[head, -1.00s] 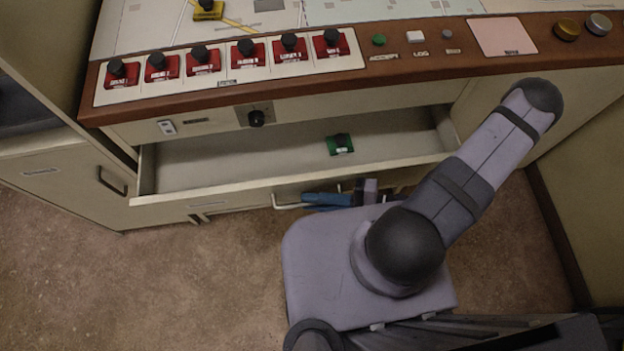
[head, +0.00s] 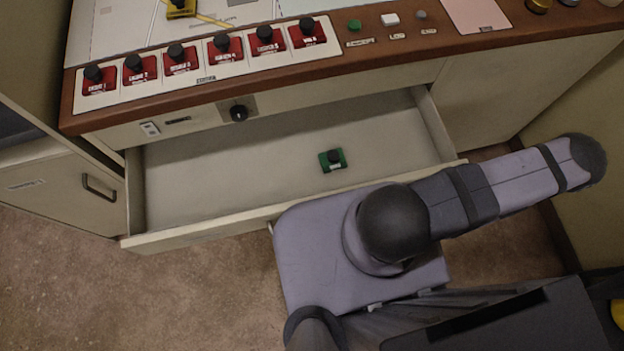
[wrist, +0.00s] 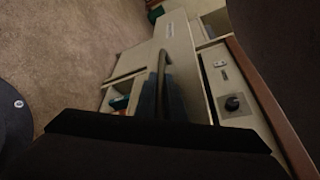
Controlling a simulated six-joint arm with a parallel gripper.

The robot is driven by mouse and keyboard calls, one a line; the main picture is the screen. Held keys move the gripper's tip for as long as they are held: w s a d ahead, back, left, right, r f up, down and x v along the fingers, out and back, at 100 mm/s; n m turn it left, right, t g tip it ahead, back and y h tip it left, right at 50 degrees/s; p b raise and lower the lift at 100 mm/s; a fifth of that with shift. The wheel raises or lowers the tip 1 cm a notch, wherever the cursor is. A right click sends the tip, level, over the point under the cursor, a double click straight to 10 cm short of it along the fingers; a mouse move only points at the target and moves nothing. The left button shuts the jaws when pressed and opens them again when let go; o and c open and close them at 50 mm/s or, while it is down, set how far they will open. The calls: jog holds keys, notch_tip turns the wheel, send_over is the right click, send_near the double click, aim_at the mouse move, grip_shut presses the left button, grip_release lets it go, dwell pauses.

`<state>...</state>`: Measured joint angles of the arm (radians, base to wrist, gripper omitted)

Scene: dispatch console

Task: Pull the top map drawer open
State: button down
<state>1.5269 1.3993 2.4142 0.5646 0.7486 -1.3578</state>
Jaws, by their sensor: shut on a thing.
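The top map drawer (head: 190,235) stands well open below the console in the head view, with its pale inside showing. A green block with a dark knob (head: 332,160) lies on the drawer's floor. In the wrist view the drawer's handle (wrist: 164,65) is a dark bar on the pale drawer front (wrist: 180,45). My gripper (wrist: 162,100) is shut on this handle, with a bluish finger on each side of it. In the head view my own arm hides the gripper and most of the handle.
The wooden console edge (head: 200,97) runs above the drawer, with a row of red-based switches (head: 180,62) on top. A black knob (head: 239,113) sits on the panel. A cabinet door (head: 60,195) stands at left. Carpet (head: 180,300) lies clear at front left.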

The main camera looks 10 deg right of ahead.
jog(key=c, duration=2.1)
grip_release()
jog(key=shift+p+v, duration=1.05)
jog(key=shift+v, duration=2.65)
jog(key=shift+o, duration=1.3)
jog(key=shift+a+r, duration=0.1)
